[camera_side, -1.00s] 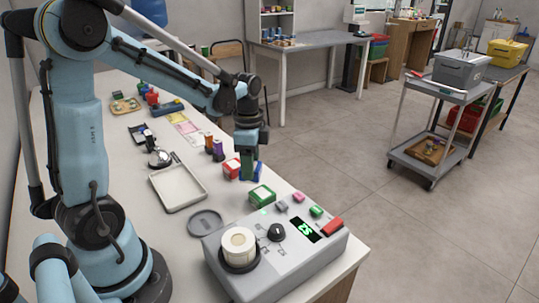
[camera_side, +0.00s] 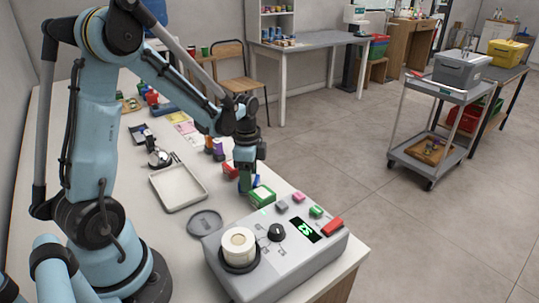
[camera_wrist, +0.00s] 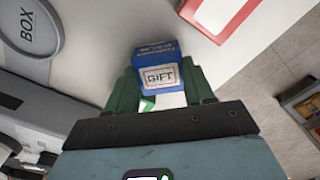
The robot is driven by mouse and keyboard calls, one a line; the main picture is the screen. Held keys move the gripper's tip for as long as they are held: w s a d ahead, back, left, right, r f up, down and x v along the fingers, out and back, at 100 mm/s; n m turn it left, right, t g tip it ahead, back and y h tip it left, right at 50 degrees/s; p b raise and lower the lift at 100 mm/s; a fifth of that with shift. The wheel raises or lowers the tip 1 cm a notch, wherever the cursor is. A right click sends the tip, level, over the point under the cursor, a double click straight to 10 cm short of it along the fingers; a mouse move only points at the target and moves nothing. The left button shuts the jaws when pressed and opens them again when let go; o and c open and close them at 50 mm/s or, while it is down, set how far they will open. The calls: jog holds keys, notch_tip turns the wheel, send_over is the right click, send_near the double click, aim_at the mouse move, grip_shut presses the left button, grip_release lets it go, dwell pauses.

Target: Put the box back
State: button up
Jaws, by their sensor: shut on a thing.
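My gripper (camera_wrist: 162,92) is shut on a small blue box (camera_wrist: 158,68) with a white label reading GIFT. The box sits between its green fingers. In the side view my gripper (camera_side: 246,180) points down low over the white counter, and the blue box (camera_side: 255,181) is largely hidden by the fingers. A green and white box (camera_side: 263,195) stands just in front. A red and white box (camera_side: 230,170) is just behind and to the left; it also shows at the top right of the wrist view (camera_wrist: 215,14). I cannot tell whether the blue box touches the counter.
A grey round pad (camera_side: 205,223) marked BOX in the wrist view lies on the counter. A grey device (camera_side: 270,262) with a green display stands at the near end. An empty tray (camera_side: 178,187) lies left of my gripper. Orange and purple items (camera_side: 214,147) stand behind.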

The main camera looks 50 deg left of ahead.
jog(key=o, duration=0.9)
notch_tip(320, 180, up, 12)
jog(key=shift+s+d+n+t, duration=0.95)
jog(key=shift+d+n+t, duration=0.4)
jog(key=shift+d, duration=0.7)
jog(key=shift+s+d+n+t, duration=1)
jog(key=shift+d+n, duration=0.65)
jog(key=shift+d, duration=0.4)
jog(key=shift+s+d+n+t, duration=0.9)
jog(key=shift+d+n+t, duration=0.5)
jog(key=shift+d, duration=0.65)
